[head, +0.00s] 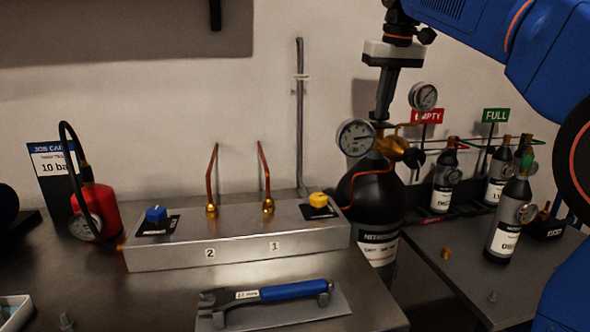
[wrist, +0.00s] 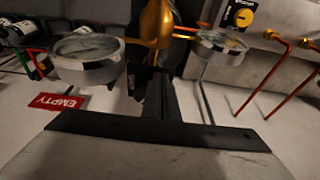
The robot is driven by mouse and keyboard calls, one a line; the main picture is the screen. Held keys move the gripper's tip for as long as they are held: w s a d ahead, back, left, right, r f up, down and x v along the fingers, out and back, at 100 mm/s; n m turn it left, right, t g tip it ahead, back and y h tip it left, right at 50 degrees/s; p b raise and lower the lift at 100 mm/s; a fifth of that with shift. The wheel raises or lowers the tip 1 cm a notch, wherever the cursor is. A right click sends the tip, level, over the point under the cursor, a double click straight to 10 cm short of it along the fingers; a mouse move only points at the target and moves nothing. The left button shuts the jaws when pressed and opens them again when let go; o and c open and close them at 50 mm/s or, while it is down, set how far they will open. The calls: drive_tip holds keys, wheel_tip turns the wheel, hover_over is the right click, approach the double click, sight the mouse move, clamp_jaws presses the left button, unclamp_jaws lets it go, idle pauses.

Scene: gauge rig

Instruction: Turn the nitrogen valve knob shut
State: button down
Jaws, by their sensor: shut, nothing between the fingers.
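The nitrogen cylinder (head: 362,188) is black with a white label and stands upright right of the manifold box. A brass regulator (head: 392,146) with a left gauge (head: 356,138) and a right gauge (head: 423,96) sits on its top. A small dark knob-like part (head: 414,157) shows at the regulator's right; I cannot tell if it is the valve knob. My gripper (head: 381,114) points down just above the regulator, shut and empty. In the wrist view my gripper (wrist: 158,85) covers part of the brass body (wrist: 156,25), between both gauges; contact is unclear.
The manifold box (head: 235,240) carries a blue knob (head: 156,214), a yellow knob (head: 318,199) and copper pipes. A blue-handled wrench (head: 270,294) lies in front. Small cylinders (head: 509,218) stand at right near the EMPTY sign (head: 428,116) and FULL sign (head: 496,115).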

wheel_tip(320, 180, up, 6)
drive_tip(key=shift+s, duration=0.3)
idle(0.5)
drive_tip(key=w+d+f, duration=0.1)
drive_tip(key=d+f, duration=0.2)
drive_tip(key=f, duration=0.3)
drive_tip(key=shift+w+d, duration=0.2)
idle(0.7)
drive_tip(key=shift+s+a, duration=0.3)
drive_tip(key=shift+a, duration=0.55)
idle(0.6)
drive_tip(key=shift+a, duration=0.8)
idle(0.3)
drive_tip(key=shift+s, duration=0.15)
